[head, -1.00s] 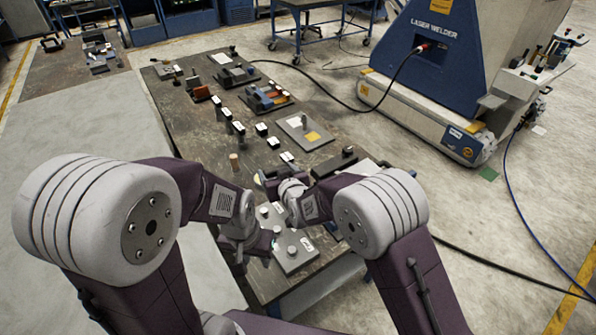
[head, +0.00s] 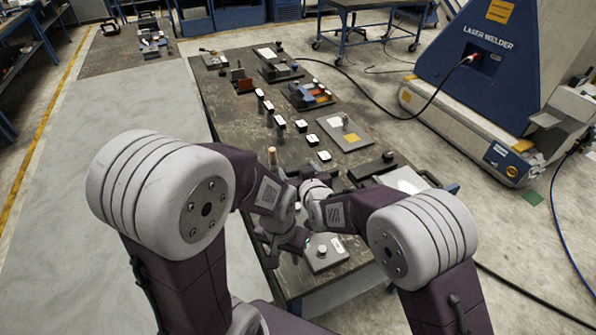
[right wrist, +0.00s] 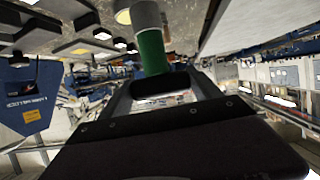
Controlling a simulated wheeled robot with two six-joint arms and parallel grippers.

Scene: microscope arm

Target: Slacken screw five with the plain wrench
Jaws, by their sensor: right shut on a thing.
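A grey plate with round knobs (head: 322,254) and a white label lies near the front end of the dark bench, partly hidden by my arms. My left gripper (head: 285,242) is low at the plate's left side; its fingers are too small and covered to read. My right gripper is mostly hidden behind its own wrist in the head view. In the right wrist view, my right gripper (right wrist: 165,88) is shut on a green-banded rod (right wrist: 152,48) with a pale grey upper part. I cannot tell whether this is the plain wrench. No screw number is readable.
A black tool block (head: 373,168) lies right of my arms. The laser welder (head: 480,75) stands right, with open floor left.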

